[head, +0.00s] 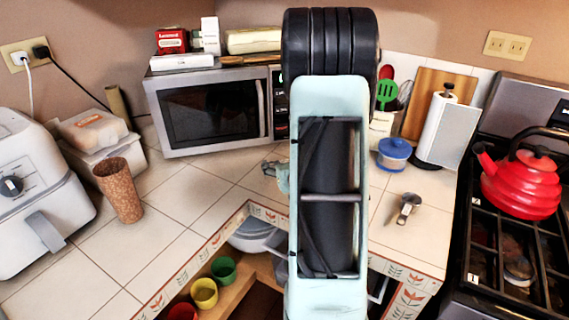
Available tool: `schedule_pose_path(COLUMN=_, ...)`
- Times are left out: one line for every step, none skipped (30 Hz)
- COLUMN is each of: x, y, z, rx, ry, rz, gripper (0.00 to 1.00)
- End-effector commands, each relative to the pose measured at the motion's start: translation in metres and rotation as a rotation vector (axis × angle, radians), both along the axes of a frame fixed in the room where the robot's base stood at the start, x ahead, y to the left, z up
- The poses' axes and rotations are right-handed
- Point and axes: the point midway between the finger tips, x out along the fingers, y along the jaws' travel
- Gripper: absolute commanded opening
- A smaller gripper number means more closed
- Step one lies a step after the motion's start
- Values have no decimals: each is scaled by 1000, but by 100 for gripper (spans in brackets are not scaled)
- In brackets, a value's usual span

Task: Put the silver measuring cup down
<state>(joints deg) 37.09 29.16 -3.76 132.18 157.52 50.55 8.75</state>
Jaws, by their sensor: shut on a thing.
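My arm rises through the middle of the head view and covers most of my gripper. Only a small grey-blue part of my gripper (272,169) shows at the arm's left edge, over the tiled counter (200,195). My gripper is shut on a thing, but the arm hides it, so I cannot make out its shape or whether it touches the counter. A small silver utensil with a dark part (407,208) lies on the counter right of my arm, apart from the visible part of my gripper. I cannot tell whether this is the silver measuring cup.
A microwave (212,110) stands behind, a cork-coloured cup (119,190) and a white air fryer (38,190) at left. A blue-lidded tub (394,154), a paper towel roll (447,130) and a stove with a red kettle (522,183) are at right. Tiles left of my arm are clear.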

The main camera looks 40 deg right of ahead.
Motion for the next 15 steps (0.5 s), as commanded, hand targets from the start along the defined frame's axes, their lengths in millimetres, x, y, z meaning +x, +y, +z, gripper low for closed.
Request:
schedule_pose_path(x=0, y=0, z=0, rx=0, ry=-1, rz=0, gripper=41)
schedule_pose_path(x=0, y=0, z=0, rx=0, ry=-1, rz=0, gripper=41)
schedule_pose_path(x=0, y=0, z=-2, rx=0, ry=0, rz=0, gripper=41)
schedule_pose_path(x=0, y=0, z=-3, rx=0, ry=0, rz=0, gripper=41)
schedule_pose_path(x=0, y=0, z=-4, rx=0, ry=0, rz=0, gripper=41)
schedule_pose_path(x=0, y=0, z=-2, rx=0, ry=0, rz=0, gripper=74)
schedule_pose_path(x=0, y=0, z=-2, rx=0, ry=1, rz=0, gripper=77)
schedule_pose_path(x=0, y=0, z=-2, rx=0, ry=1, rz=0, gripper=81)
schedule_pose_path(x=0, y=0, z=-2, rx=0, ry=1, rz=0, gripper=85)
schedule_pose_path(x=0, y=0, z=-2, rx=0, ry=1, rz=0, gripper=87)
schedule_pose_path(x=0, y=0, z=-2, rx=0, ry=1, rz=0, gripper=87)
schedule_pose_path(x=0, y=0, z=-2, rx=0, ry=1, rz=0, gripper=87)
schedule_pose_path(x=0, y=0, z=-2, rx=0, ry=1, rz=0, gripper=87)
schedule_pose_path(x=0, y=0, z=-2, rx=0, ry=1, rz=0, gripper=87)
schedule_pose_path(x=0, y=0, z=-2, rx=0, ry=0, rz=0, gripper=87)
